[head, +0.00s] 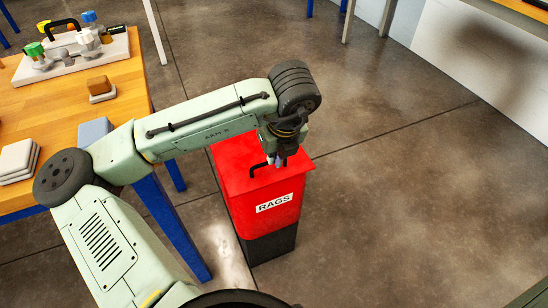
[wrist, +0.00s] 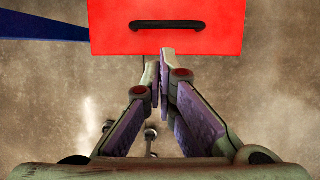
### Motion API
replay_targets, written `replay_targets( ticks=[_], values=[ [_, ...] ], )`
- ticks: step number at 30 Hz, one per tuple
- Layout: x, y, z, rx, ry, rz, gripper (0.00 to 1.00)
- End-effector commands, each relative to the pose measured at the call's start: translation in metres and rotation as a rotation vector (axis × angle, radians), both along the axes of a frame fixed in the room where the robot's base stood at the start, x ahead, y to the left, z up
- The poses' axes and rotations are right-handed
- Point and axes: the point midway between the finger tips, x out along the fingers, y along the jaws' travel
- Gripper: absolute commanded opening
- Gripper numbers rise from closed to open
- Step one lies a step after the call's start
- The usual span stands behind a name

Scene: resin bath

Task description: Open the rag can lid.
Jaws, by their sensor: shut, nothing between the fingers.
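The rag can (head: 262,212) is a red bin with a dark base and a white RAGS label, standing on the floor to the right of the table. Its red lid (head: 230,160) is down and carries a black bar handle (head: 258,168). In the wrist view the lid (wrist: 210,42) fills the top middle, with the handle (wrist: 166,25) lying across it. My gripper (head: 280,160) is over the lid in the head view, near the handle. In the wrist view my gripper (wrist: 163,58) has its fingertips together at the lid's lower edge, below the handle, with nothing held.
A wooden table (head: 62,105) stands at the left with blue legs, close to the can. The floor to the right of the can is clear.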

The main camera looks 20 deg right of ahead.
Motion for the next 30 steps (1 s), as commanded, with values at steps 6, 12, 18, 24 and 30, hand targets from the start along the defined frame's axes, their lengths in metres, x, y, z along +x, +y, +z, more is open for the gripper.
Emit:
replay_targets(
  ticks=[6, 12, 18, 24, 30],
  values=[
    [0.007, 0.002, -0.026, 0.006, 0.006, -0.001, 0.0],
    [0.019, 0.002, -0.061, 0.003, 0.004, 0.002, 0.0],
    [0.027, 0.002, -0.086, 0.002, 0.002, 0.0, 0.0],
    [0.03, 0.002, -0.094, 0.001, 0.0, -0.001, 0.0],
    [0.03, 0.002, -0.094, 0.0, 0.0, -0.001, 0.0]
  ],
)
